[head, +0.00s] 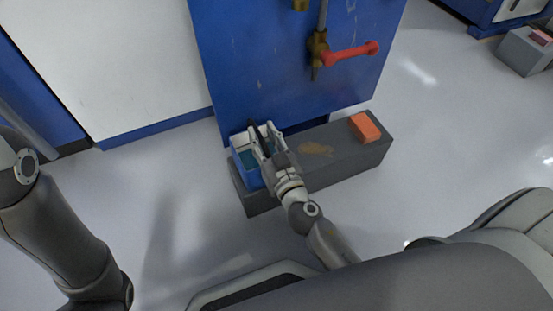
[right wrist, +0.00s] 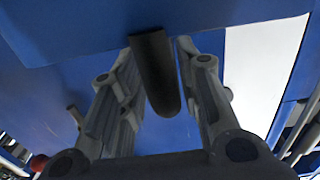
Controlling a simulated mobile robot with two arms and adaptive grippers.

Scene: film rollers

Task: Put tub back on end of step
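The blue tub (head: 243,170) is at the left end of the grey step (head: 345,148), with a teal inside partly showing. My right gripper (head: 264,136) is over the tub and hides much of it. In the right wrist view, a dark round-ended bar (right wrist: 156,80) lies between the two fingers of my right gripper (right wrist: 157,50), very close to both. Contact with the bar is not clear. Whether the tub rests on the step or is slightly above it is also unclear. My left arm is at the left edge, with its gripper out of view.
An orange block (head: 365,127) lies on the step's right end, and a brownish stain marks its middle. A blue panel (head: 285,75) rises behind the step, with a red-handled valve (head: 350,53). Open grey floor (head: 455,130) lies to the right.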

